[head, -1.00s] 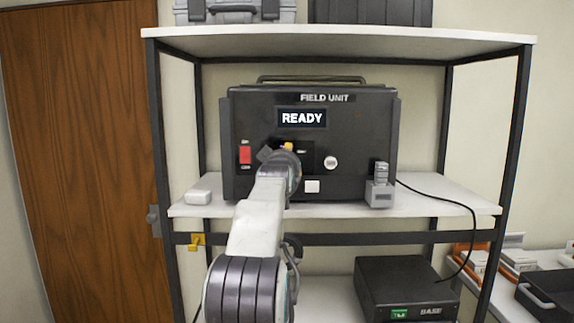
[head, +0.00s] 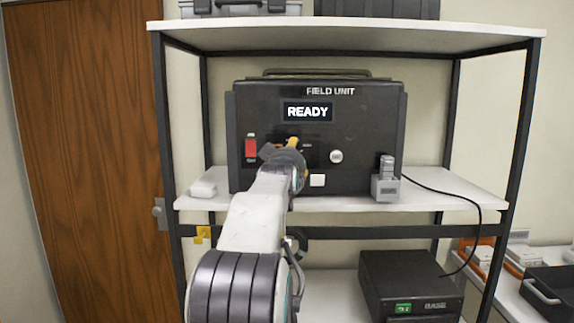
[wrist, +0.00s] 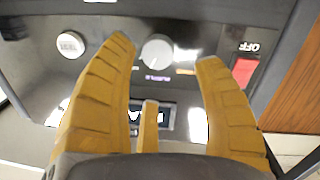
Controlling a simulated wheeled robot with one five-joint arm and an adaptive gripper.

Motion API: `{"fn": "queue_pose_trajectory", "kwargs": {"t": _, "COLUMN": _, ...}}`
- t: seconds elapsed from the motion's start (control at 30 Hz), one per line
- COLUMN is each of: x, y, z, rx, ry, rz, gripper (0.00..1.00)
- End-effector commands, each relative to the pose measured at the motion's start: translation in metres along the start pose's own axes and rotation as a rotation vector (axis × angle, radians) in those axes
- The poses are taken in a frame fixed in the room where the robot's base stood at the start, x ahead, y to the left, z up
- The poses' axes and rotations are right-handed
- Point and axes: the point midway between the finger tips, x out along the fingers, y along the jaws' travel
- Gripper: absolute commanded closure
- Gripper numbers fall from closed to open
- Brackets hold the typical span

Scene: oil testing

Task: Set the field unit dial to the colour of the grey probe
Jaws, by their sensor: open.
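The field unit (head: 372,110) is a black box on the middle shelf, its screen (head: 308,112) reading READY. Its dial is behind my gripper (head: 290,148) in the head view. In the wrist view the round grey dial (wrist: 157,52) sits between the yellow fingertips of my gripper (wrist: 166,52), which are open and apart on either side of it. An upside-down PURPLE label is beside the dial, with an orange mark nearby. I cannot tell where the dial points. A grey probe (head: 387,166) stands in a grey holder (head: 385,188) at the unit's right front.
A red OFF switch (head: 251,148) is left of the dial and a round white button (head: 336,156) is right of it. A black BASE box (head: 415,275) with a small green display stands on the lower shelf. A white block (head: 203,189) lies on the shelf at left.

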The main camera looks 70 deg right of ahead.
Motion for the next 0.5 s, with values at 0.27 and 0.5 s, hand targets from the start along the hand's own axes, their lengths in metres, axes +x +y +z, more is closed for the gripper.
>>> {"fn": "queue_pose_trajectory", "kwargs": {"t": 0.27, "x": -0.041, "y": 0.0, "z": -0.001, "rx": 0.0, "ry": 0.001, "rz": 0.0, "gripper": 0.38}}
{"fn": "queue_pose_trajectory", "kwargs": {"t": 0.5, "x": -0.063, "y": 0.0, "z": -0.001, "rx": 0.0, "ry": 0.002, "rz": -0.001, "gripper": 0.38}}
